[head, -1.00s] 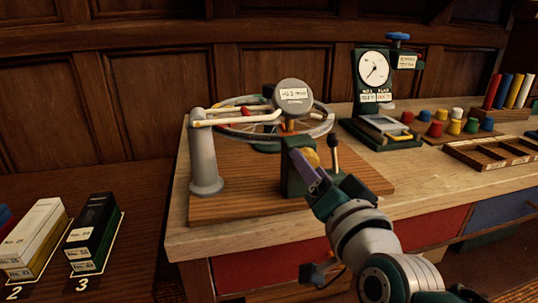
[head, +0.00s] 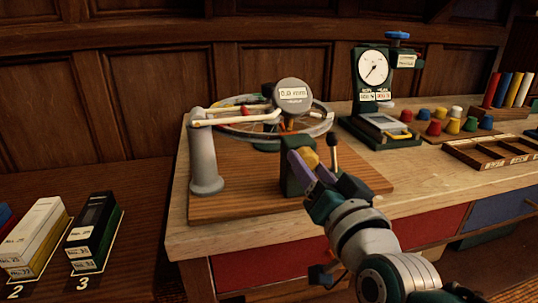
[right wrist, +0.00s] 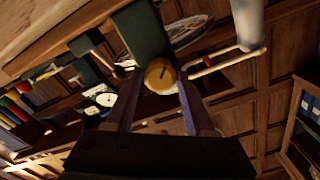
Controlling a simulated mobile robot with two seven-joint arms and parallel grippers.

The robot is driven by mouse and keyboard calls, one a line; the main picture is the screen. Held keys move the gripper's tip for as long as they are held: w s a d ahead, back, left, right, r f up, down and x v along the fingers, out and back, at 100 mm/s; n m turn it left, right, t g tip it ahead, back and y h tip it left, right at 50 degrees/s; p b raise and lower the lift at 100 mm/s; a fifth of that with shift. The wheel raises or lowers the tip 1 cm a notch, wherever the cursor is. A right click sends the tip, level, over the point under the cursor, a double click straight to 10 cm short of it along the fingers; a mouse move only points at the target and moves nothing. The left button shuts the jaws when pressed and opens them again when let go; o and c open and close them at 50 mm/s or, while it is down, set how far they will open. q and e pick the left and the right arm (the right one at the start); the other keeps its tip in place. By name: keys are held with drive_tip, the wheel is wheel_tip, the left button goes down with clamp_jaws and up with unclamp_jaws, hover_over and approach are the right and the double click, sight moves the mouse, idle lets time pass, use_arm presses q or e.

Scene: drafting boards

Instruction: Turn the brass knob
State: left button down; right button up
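The brass knob (head: 311,158) sits on a dark green block (head: 292,180) at the front of a wheel stand on a wooden base. In the right wrist view the round knob (right wrist: 160,75), with a dark line on its face, shows between the fingertips. My right gripper (head: 312,170) is at the knob, with its purple-grey fingers apart. It also shows in the right wrist view (right wrist: 159,92), one finger on each side of the knob; contact is hard to tell. The round gauge (head: 292,94) above appears to read 0.0 mm. My left gripper is out of view.
The spoked wheel (head: 240,131) and a grey post (head: 205,160) stand behind and left of the knob. A dial device (head: 372,75), coloured pegs (head: 453,126) and a wooden tray (head: 490,152) stand farther right.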

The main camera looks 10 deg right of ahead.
drive_tip(key=o, duration=0.4)
drive_tip(key=shift+s, duration=0.1)
drive_tip(key=shift+s, duration=0.3)
drive_tip(key=s+p, duration=0.2)
drive_tip(key=s, duration=0.7)
drive_tip(key=shift+d, duration=0.15)
